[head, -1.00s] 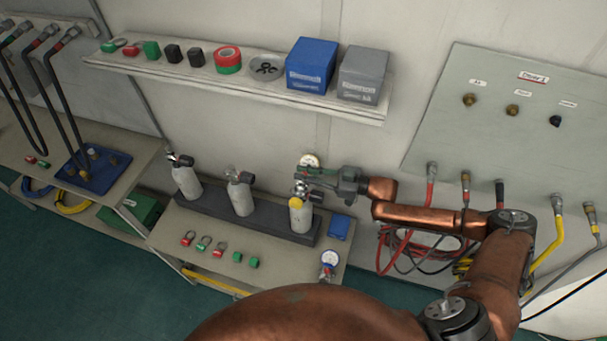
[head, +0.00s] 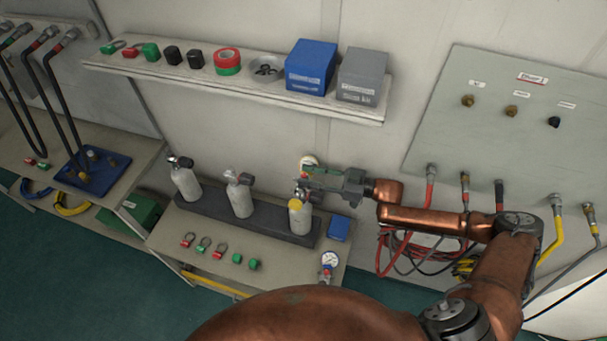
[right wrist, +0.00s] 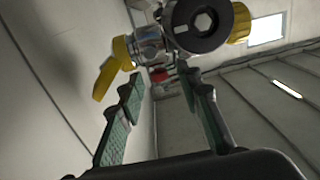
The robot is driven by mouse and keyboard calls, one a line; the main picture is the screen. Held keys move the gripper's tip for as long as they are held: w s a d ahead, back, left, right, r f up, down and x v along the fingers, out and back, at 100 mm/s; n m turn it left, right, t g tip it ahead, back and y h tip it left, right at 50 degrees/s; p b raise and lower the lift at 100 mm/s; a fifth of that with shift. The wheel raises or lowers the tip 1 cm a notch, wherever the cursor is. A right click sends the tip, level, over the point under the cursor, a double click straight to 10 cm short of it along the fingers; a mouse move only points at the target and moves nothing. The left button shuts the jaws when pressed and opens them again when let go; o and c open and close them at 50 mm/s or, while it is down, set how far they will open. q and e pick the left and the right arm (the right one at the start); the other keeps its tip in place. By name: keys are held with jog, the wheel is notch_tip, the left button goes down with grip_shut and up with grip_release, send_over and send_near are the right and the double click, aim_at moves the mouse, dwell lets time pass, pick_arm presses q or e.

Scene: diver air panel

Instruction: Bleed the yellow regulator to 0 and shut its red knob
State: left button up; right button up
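The bottle with the yellow-marked regulator (head: 300,215) stands upright at the right end of the dark rack. Its round white gauge (head: 308,161) shows behind my right gripper (head: 304,178), too small to read. In the right wrist view the regulator (right wrist: 150,45) has a yellow lever (right wrist: 108,78), a yellow cap (right wrist: 240,22) and a dark round fitting. A small red part, probably the red knob (right wrist: 160,75), lies beyond, between the spread green-padded fingers of my right gripper (right wrist: 164,88). Contact cannot be told. My left gripper is out of view.
Two more bottles (head: 186,180) (head: 240,197) stand in the rack (head: 270,221). Red and green fittings, a blue box (head: 339,229) and a loose gauge (head: 330,263) lie on the bench. A shelf (head: 240,88) overhangs behind; a hose panel (head: 480,140) stands right.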

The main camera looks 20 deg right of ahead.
jog(key=v, duration=1)
jog(key=shift+f, duration=0.1)
